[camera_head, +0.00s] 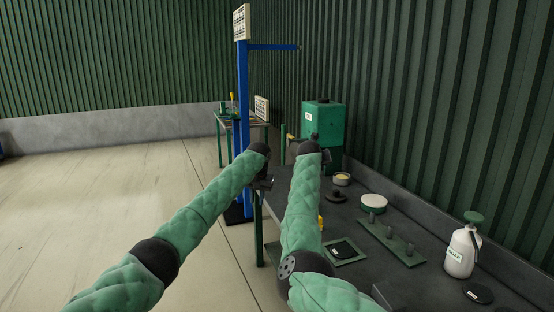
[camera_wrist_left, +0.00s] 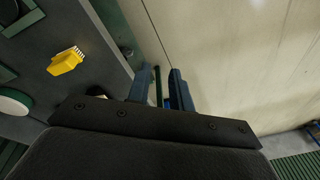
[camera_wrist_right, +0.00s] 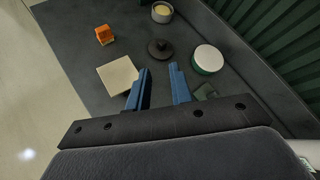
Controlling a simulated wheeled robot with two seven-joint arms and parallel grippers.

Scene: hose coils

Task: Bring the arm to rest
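My left arm (camera_head: 195,215) in its green padded sleeve reaches forward over the floor, left of the workbench. My left gripper (camera_head: 265,183) is at its end; in the left wrist view its two blue fingers (camera_wrist_left: 163,76) stand apart with nothing between them. My right arm (camera_head: 302,205) reaches forward over the workbench. My right gripper (camera_head: 322,156) is at its end, partly hidden by the arm in the head view. In the right wrist view its blue fingers (camera_wrist_right: 158,72) are apart and empty above the bench top.
The dark workbench (camera_head: 400,272) runs along the right wall. It holds a white sprayer bottle (camera_head: 461,252), a white round lid (camera_head: 374,202), a green peg board (camera_head: 390,238) and a green tank (camera_head: 323,127). A yellow brush (camera_wrist_left: 66,61) lies on it. A blue post (camera_head: 243,120) stands ahead.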

